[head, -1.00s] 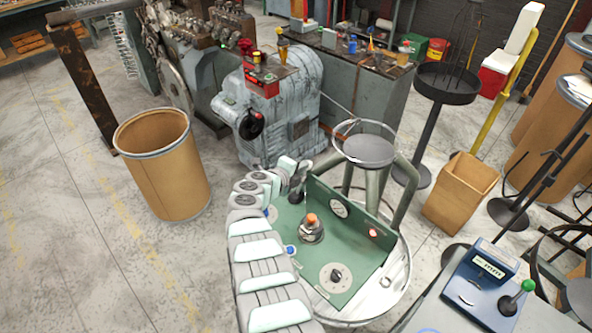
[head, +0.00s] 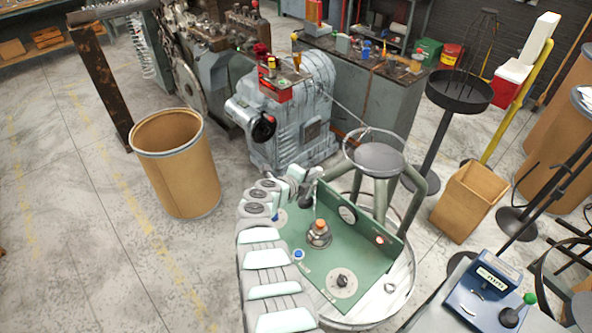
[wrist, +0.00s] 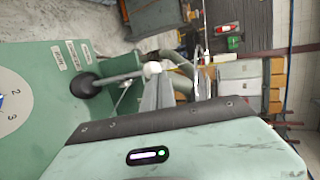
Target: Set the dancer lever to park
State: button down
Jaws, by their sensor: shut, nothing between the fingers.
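The dancer lever seems to be the grey rod on a round black hub (wrist: 85,86) on the green panel in the wrist view. The rod runs right from the hub to a pale tip (wrist: 151,68). My gripper (head: 314,177) is shut and empty beside the lever. In the wrist view its grey fingers (wrist: 158,95) appear close to the pale tip; I cannot tell whether they touch. Two small labels (wrist: 77,51) near the hub are too small to read.
A numbered dial (wrist: 14,105) lies left of the hub.

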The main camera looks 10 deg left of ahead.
jog(key=w+r+p+v, duration=0.1)
jog(key=p+v, duration=0.3)
jog(key=v, duration=0.7)
jog(key=shift+s+r, duration=0.3)
jog(key=shift+r, duration=0.55)
jog(key=shift+d, duration=0.1)
